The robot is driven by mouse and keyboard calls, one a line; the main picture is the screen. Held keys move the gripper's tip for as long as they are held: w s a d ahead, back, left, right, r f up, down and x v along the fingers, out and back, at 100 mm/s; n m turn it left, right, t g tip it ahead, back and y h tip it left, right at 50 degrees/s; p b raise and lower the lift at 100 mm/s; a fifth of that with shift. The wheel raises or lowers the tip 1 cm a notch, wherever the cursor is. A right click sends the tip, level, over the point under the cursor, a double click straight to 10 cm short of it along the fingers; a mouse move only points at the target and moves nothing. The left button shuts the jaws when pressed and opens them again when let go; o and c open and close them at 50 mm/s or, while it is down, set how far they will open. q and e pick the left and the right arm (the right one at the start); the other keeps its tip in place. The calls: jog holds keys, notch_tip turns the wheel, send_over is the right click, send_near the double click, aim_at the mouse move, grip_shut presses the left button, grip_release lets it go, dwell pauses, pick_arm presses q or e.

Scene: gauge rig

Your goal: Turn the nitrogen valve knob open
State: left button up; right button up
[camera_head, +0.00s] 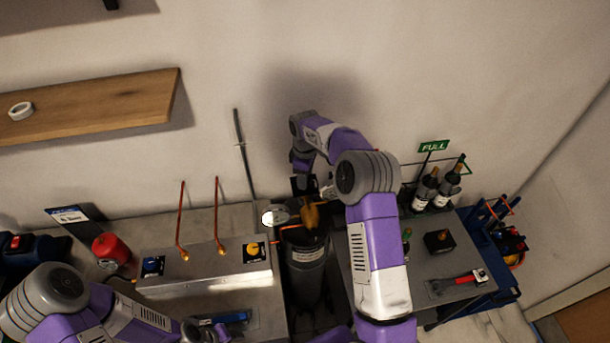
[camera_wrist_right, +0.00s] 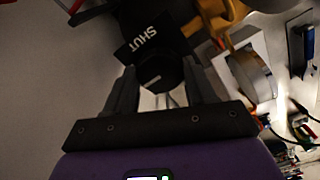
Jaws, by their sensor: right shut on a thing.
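My right gripper (camera_head: 304,190) is above this fitting, by a black part. In the right wrist view its two fingers (camera_wrist_right: 165,88) are shut on the sides of a black knob (camera_wrist_right: 158,70). A black plate with the word SHUT (camera_wrist_right: 143,42) is just beyond the knob. The fingers hide part of the knob's sides. My left arm shows at the lower left of the head view; its gripper is not in view.
A round gauge (camera_head: 275,216) sits left of the fitting. A grey metal box (camera_head: 205,270) with two copper pipes is further left, near a red canister (camera_head: 108,247). Bottles (camera_head: 425,190) and a green FULL sign (camera_head: 433,146) are at right, beside a blue rack (camera_head: 497,262).

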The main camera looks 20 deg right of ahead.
jog(key=shift+r, duration=0.1)
jog(key=o, duration=1)
jog(key=shift+o, duration=0.2)
notch_tip(320, 180, up, 8)
jog(key=shift+f+b, duration=0.2)
jog(key=shift+b, duration=0.1)
